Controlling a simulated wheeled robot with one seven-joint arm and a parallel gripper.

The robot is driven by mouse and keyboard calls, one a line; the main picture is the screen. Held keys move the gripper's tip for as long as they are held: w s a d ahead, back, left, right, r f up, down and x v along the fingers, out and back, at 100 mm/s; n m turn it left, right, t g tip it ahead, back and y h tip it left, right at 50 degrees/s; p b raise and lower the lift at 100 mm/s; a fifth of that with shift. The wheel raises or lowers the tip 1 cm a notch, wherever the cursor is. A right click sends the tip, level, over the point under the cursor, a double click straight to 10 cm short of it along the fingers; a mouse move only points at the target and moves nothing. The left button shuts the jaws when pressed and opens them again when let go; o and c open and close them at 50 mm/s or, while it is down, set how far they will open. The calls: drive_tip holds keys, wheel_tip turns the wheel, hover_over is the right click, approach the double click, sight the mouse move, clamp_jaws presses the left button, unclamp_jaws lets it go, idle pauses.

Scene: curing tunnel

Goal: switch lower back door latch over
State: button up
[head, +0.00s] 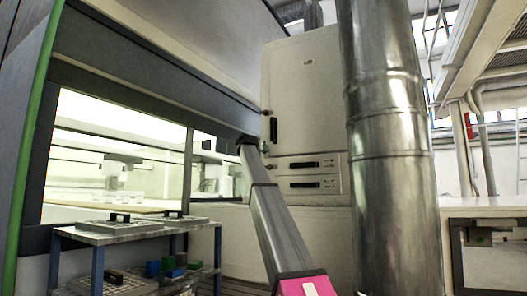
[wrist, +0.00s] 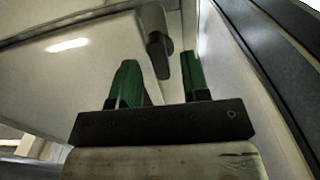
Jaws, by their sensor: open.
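The back door (head: 308,90) is a pale cabinet panel with a black upright handle (head: 273,130); it looks shut. A small latch near its lower left edge (head: 265,153) sits close to my gripper (head: 247,140), which is small and dark at the end of my arm. In the wrist view, my gripper (wrist: 158,82) has two green fingers, spread apart and empty. A dark grey latch lever (wrist: 160,58) shows beyond the fingertips, in line with the gap between them. I cannot tell whether a finger touches it.
Two drawer-like panels with black handles (head: 304,164) lie below the door. A large metal duct (head: 392,150) stands close on the right. A blue-grey rack (head: 130,232) with trays is at lower left, before the lit tunnel window (head: 115,150).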

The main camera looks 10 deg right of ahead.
drive_tip(key=v, duration=0.7)
drive_tip(key=shift+s+a, duration=0.2)
drive_tip(key=shift+s, duration=0.1)
wheel_tip(320, 180, down, 30)
drive_tip(key=d+n+g+y, duration=0.2)
drive_tip(key=g+y, duration=0.1)
drive_tip(key=s+d+f+n+g+y, duration=0.1)
drive_tip(key=s+f, duration=0.2)
drive_tip(key=f, duration=0.7)
drive_tip(key=s+d+f+n+g, duration=0.1)
drive_tip(key=s+f, duration=0.2)
drive_tip(key=f, duration=0.8)
drive_tip(key=s+d+f+n+g+y, duration=0.1)
drive_tip(key=s+f, duration=0.2)
drive_tip(key=f, duration=0.7)
drive_tip(key=s+d+f+n+g+y, duration=0.1)
drive_tip(key=s+f+g, duration=0.1)
drive_tip(key=s+f, duration=0.85)
drive_tip(key=s+d+f+g+y, duration=0.1)
drive_tip(key=s+f+g+y, duration=0.15)
drive_tip(key=s+f, duration=0.8)
drive_tip(key=s+a+f+n+g+y, duration=0.1)
drive_tip(key=s+f+g, duration=0.3)
drive_tip(key=s+f, duration=1.5)
drive_tip(key=shift+y, duration=0.55)
